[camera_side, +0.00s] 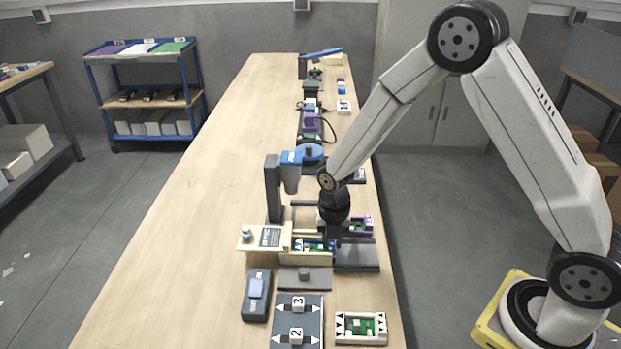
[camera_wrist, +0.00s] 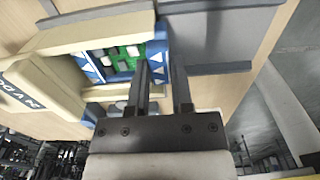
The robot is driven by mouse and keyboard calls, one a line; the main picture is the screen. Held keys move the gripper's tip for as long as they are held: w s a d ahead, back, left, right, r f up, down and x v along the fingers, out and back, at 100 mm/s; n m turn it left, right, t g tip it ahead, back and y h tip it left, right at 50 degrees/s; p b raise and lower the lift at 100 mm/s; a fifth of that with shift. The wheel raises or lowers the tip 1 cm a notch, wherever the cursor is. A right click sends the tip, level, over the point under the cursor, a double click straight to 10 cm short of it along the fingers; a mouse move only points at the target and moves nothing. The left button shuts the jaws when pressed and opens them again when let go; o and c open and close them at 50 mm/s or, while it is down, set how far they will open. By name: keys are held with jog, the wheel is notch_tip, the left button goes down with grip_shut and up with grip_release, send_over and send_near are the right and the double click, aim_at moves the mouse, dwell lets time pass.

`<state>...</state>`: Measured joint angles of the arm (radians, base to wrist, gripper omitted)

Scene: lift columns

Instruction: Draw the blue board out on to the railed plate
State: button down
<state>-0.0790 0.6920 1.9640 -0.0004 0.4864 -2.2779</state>
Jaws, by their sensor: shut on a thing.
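The blue board (camera_side: 314,246) has white triangles and a green middle with small white and grey parts. It sits between the cream walls of a fixture (camera_side: 262,238), and it also shows in the wrist view (camera_wrist: 122,58). My gripper (camera_side: 333,241) is at the board's right end. In the wrist view my gripper (camera_wrist: 162,75) has one finger on each side of the board's blue end wall and is shut on it. The grey railed plate (camera_side: 360,256) lies just right of the fixture; its rail shows in the wrist view (camera_wrist: 218,68). The fingers hide part of the board's end.
A purple-framed board (camera_side: 362,226) lies behind the railed plate. A blue-headed stand (camera_side: 273,190) rises behind the fixture. In front are a grey block plate (camera_side: 305,278), a handheld device (camera_side: 257,295), a numbered plate (camera_side: 297,318) and a white-framed board (camera_side: 361,328). The table's left side is clear.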

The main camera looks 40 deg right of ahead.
jog(key=shift+s+d, duration=3.05)
jog(key=c, duration=0.5)
grip_release()
jog(key=shift+c, duration=0.2)
jog(key=shift+r, duration=0.2)
jog(key=shift+r, duration=2.85)
jog(key=shift+m, duration=0.3)
jog(key=s+a+r+m+t, duration=0.1)
jog(key=s+r+m, duration=0.1)
jog(key=m, duration=1.1)
jog(key=s+a+r+m+t, duration=0.1)
jog(key=s+a+r+m, duration=0.1)
jog(key=m, duration=1.1)
jog(key=shift+s+r+t, duration=0.3)
jog(key=shift+s+r, duration=0.4)
jog(key=shift+s, duration=0.55)
